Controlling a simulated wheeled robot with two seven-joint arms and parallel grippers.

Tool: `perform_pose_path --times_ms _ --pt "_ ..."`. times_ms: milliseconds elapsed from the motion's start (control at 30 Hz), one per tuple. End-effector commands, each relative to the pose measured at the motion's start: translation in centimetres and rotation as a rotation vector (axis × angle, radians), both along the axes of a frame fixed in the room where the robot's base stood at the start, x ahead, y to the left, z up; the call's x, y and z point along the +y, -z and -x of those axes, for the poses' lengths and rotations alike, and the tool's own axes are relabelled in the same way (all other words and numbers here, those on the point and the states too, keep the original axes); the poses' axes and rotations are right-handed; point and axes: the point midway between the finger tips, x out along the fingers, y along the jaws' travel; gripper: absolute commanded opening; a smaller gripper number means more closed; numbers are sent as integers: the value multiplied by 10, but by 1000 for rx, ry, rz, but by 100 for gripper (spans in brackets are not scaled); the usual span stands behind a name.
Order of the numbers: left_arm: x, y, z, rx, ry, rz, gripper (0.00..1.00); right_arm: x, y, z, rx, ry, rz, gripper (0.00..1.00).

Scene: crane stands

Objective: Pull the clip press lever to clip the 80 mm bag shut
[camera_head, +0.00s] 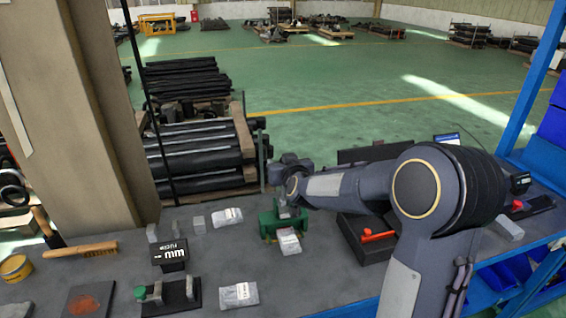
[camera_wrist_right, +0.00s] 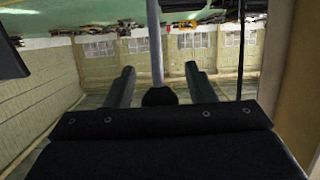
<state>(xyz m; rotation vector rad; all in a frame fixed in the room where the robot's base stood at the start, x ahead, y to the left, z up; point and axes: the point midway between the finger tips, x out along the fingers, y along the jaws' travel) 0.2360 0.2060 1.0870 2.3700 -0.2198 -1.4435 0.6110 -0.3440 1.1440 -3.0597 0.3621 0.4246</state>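The green clip press (camera_head: 270,226) stands on the bench in the head view. A pale labelled bag (camera_head: 288,242) lies at its front; I cannot read its size. My right gripper (camera_head: 284,192) is just above the press and hides its upper part. In the right wrist view, a grey lever rod (camera_wrist_right: 155,45) ends in a dark round knob (camera_wrist_right: 158,97) between the two spread fingers of my right gripper (camera_wrist_right: 160,82). Gaps show on both sides of the knob, so the gripper is open and not clamped on it. My left gripper is not in view.
Two other pale bags lie behind left (camera_head: 227,217) and in front (camera_head: 238,294). A dark tray with a red handle (camera_head: 376,236) is right of the press.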

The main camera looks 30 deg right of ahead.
Motion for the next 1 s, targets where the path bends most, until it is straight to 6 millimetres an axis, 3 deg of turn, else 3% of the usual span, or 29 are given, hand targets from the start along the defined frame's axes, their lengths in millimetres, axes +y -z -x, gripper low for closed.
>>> perform_pose_path --times_ms 300,700,1000 --pt "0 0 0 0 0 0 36 1 -4 4 -6 -1 0 49" --pt "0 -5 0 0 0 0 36 15 -22 62 -7 -1 -2 49" --pt "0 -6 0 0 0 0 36 18 -22 74 -3 0 0 49"
